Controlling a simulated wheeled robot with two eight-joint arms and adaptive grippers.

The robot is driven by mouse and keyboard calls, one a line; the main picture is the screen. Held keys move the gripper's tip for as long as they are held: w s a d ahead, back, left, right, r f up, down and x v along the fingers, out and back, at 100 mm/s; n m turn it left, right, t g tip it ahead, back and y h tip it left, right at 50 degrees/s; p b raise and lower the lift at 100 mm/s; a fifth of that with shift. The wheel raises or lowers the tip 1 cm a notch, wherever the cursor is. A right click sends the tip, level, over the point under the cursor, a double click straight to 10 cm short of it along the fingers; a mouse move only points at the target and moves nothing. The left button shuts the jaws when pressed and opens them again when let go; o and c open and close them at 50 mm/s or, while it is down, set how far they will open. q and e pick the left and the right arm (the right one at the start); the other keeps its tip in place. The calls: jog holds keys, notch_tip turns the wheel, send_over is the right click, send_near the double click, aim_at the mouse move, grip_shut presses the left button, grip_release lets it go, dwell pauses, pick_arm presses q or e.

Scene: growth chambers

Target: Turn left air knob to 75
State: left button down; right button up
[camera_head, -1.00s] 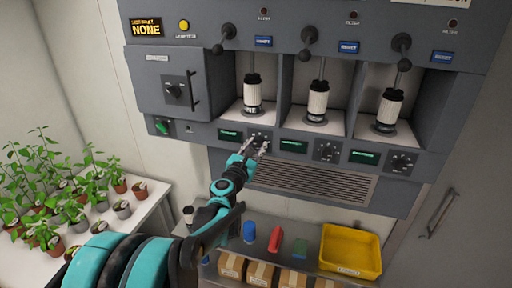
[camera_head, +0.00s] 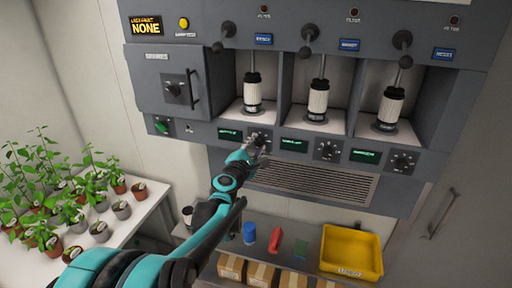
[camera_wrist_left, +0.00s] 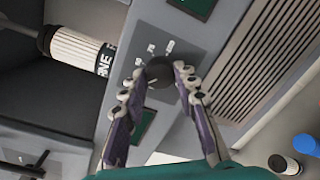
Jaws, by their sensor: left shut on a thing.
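The left air knob is a dark round dial (camera_wrist_left: 159,71) on the grey front panel, with printed marks on the panel beside it. In the left wrist view my left gripper (camera_wrist_left: 160,75) has its two fingers on either side of the knob, shut on it. In the head view my left gripper (camera_head: 258,144) is at the panel over the left knob and hides most of it. A small green display (camera_head: 230,134) sits just left of the knob. The knob's pointer and the display's reading are too small to tell. My right gripper is not in view.
The middle knob (camera_head: 326,150) and right knob (camera_head: 402,161) sit further right on the same panel. A vent grille (camera_head: 315,182) lies below. A yellow bin (camera_head: 351,252) stands on the shelf beneath, and potted plants stand on a white table (camera_head: 125,225) at left.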

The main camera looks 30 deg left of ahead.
pick_arm(q)
jog(key=m, duration=0.4)
jog(key=shift+m, duration=0.3)
jog(key=m+b, duration=0.1)
jog(key=m, duration=0.3)
jog(key=shift+d+y, duration=0.1)
jog(key=shift+y, duration=0.2)
jog(key=m, duration=0.4)
jog(key=shift+m+b, duration=0.3)
jog(key=shift+d+m+y+b, duration=0.1)
jog(key=shift+m+y+b, duration=0.2)
jog(key=shift+m, duration=1.8)
jog(key=shift+f, duration=0.1)
jog(key=c, duration=1.2)
grip_release()
jog(key=shift+o, duration=0.2)
jog(key=v, duration=1.2)
